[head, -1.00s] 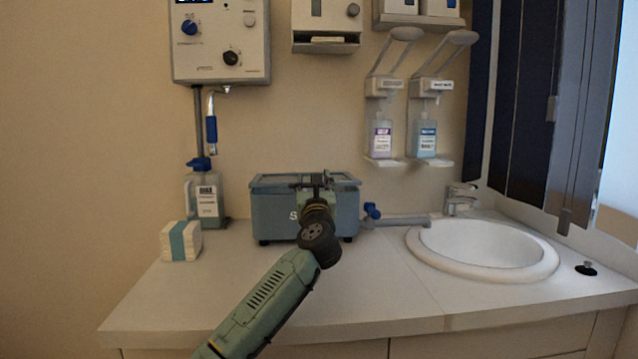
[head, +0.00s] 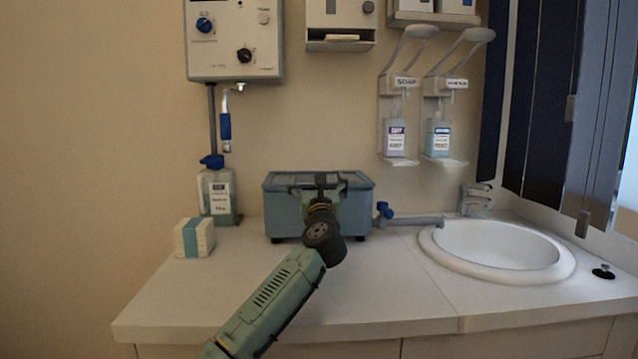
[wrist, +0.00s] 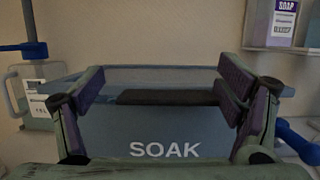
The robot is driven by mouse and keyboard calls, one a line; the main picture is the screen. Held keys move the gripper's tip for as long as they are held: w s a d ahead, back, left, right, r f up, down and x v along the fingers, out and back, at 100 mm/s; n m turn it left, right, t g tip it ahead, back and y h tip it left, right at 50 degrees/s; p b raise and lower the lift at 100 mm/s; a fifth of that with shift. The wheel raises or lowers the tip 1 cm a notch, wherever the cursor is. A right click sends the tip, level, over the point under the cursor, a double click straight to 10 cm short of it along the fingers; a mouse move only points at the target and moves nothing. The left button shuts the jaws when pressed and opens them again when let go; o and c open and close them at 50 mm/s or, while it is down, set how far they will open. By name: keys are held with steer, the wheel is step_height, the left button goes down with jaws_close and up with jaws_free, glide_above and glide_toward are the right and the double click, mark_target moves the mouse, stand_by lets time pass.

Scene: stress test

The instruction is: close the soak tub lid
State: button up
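The blue-grey soak tub (head: 283,217) stands on the counter against the wall. In the wrist view it fills the middle, with SOAK printed on its front (wrist: 165,130). Its top shows a rim around a flat bluish panel in the head view; I cannot tell how far down the lid sits. A dark bar (wrist: 165,97) lies across the upper front in the wrist view. My gripper (wrist: 162,88) is open and empty, its purple-padded fingers spread wide before the tub's upper part. In the head view my gripper (head: 320,185) hides part of the tub's front and top; contact cannot be told.
A blue-capped bottle (head: 218,195) and a white block with a teal band (head: 194,238) are left of the tub. A blue-handled tap (head: 386,211) and pipe lead right to the sink (head: 500,248). Dispensers hang above. The front counter (head: 390,290) is clear.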

steer(key=shift+o, duration=1)
steer(key=shift+s+a, duration=0.1)
steer(key=shift+r, duration=0.1)
steer(key=shift+d, duration=0.25)
steer(key=v, duration=1.2)
steer(key=shift+a, duration=0.1)
